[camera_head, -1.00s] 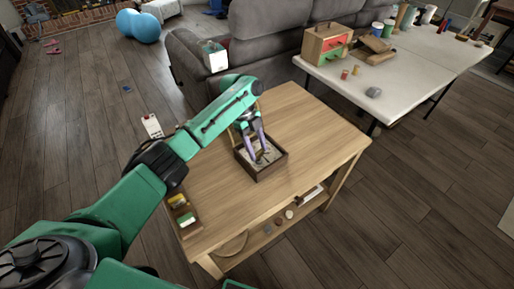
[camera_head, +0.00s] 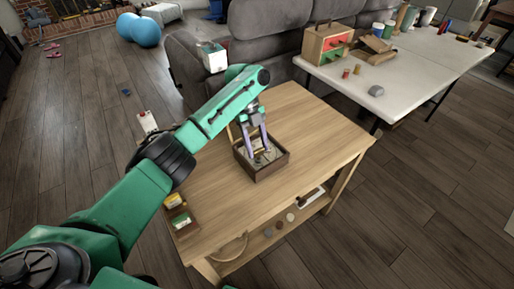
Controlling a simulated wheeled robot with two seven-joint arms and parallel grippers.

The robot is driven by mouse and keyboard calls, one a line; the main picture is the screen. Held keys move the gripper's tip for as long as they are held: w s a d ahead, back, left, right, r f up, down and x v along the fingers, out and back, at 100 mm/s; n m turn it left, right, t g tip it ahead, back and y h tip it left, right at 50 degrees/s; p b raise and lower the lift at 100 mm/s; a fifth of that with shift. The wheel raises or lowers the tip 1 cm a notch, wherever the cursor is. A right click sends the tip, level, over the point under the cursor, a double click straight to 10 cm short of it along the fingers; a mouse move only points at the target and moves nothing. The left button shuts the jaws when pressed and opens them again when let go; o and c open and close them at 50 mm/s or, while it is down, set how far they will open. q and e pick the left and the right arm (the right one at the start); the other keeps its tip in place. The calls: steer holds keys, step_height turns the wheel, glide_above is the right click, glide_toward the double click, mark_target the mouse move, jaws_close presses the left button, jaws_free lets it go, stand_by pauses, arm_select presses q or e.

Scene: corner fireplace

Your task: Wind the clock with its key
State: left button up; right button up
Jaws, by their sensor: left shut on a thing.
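The clock appears to be the dark brown square box (camera_head: 272,171) with a pale face turned up, lying on the wooden table (camera_head: 310,125). My left gripper (camera_head: 257,153) points down over the clock's face, with its fingertips inside the rim. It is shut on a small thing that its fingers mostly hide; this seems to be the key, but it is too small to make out. My right gripper is not in view.
A small tray (camera_head: 181,222) with yellow and white things sits at the table's left edge. A lower shelf holds several small things.

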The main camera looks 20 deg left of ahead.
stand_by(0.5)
arm_select(q)
steer(key=shift+f, duration=0.1)
steer(key=shift+f+m, duration=0.1)
steer(key=shift+m, duration=0.2)
steer(key=shift+s, duration=0.1)
